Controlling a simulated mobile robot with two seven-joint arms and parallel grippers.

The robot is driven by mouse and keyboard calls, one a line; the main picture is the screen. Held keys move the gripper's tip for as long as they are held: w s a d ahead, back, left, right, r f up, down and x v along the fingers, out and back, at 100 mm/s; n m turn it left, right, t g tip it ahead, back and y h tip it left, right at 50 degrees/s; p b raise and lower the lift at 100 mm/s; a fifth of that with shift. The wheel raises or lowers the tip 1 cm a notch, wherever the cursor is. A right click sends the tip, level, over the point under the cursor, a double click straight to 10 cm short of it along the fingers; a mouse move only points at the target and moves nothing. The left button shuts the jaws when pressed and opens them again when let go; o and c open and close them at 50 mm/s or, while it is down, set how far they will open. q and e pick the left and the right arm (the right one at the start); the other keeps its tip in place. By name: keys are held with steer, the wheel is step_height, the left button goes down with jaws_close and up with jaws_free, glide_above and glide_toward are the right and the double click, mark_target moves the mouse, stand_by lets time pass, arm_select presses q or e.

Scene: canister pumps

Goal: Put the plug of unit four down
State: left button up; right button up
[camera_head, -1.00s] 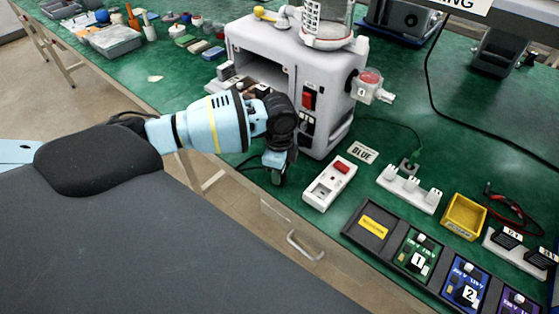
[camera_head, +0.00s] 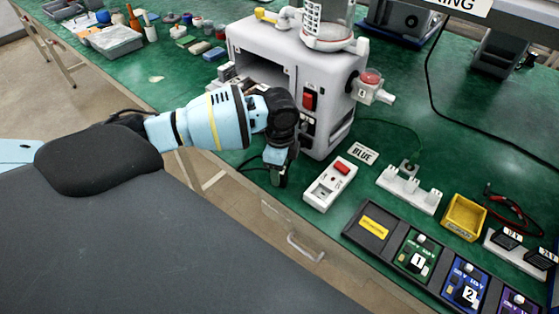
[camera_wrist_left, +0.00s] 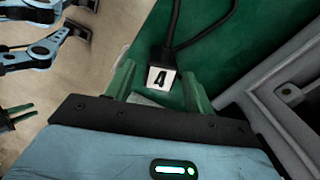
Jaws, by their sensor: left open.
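The plug of unit four (camera_wrist_left: 163,78) is a small block with a white face marked 4 and a black cord, over the green bench surface in the left wrist view. My left gripper (camera_wrist_left: 158,70) has its two green fingers apart, one on each side of the plug, with gaps beside it. In the head view my left gripper (camera_head: 279,176) points down at the bench's front edge, beside the white machine (camera_head: 330,100). The plug is hidden there. Two green prongs, apparently my right gripper (camera_wrist_left: 20,113), show at the left edge of the wrist view.
A white switch box (camera_head: 331,184) lies right of my left gripper, with a BLUE label (camera_head: 363,154) behind it. A white socket strip (camera_head: 410,189), a yellow bin (camera_head: 463,217) and a black tray (camera_head: 380,238) of numbered modules stand further right.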

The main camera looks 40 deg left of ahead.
arm_select(q)
step_height(320, 180, up, 11)
steer(key=p, duration=0.1)
steer(key=shift+f, duration=0.15)
